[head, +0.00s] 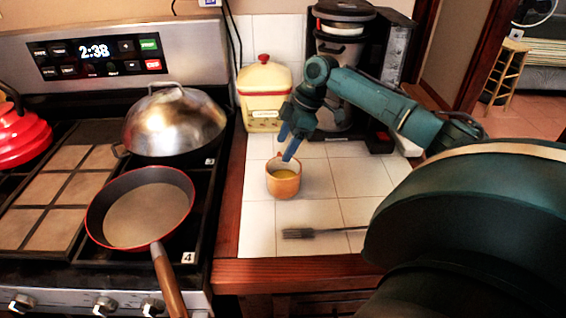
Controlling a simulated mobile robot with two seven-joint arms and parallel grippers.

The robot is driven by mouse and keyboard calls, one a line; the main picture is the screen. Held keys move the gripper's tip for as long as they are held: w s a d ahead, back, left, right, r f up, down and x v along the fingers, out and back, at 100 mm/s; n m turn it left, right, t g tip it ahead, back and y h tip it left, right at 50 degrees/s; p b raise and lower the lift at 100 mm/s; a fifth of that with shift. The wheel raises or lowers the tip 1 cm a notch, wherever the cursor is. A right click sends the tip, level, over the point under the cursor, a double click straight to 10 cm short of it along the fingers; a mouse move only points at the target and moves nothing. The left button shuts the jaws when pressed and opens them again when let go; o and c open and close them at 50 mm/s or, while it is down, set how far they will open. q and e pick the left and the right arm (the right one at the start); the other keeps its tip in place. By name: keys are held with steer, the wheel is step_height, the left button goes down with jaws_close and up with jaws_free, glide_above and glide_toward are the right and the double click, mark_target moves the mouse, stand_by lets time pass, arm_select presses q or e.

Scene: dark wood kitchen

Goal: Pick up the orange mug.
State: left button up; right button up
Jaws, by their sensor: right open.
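The orange mug (284,183) stands upright on the white tiled counter (325,180), with something yellowish inside it. My right gripper (287,148) comes in from the right and points down at the mug's far rim. Its blue fingers are apart and hold nothing. One fingertip overlaps the rim in the picture; I cannot tell whether it touches. The mug's handle is not clearly visible. My left gripper is not in view.
A dark brush-like utensil (315,233) lies in front of the mug. A yellow canister (264,93) with a red knob and a coffee maker (345,60) stand behind. On the stove at left are a frying pan (145,212), a domed pan (173,122) and a red kettle (20,140).

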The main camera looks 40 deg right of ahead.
mark_target(280, 157)
steer(key=x, duration=0.5)
steer(key=shift+s, duration=0.15)
steer(key=shift+r, duration=0.1)
steer(key=c, duration=1.2)
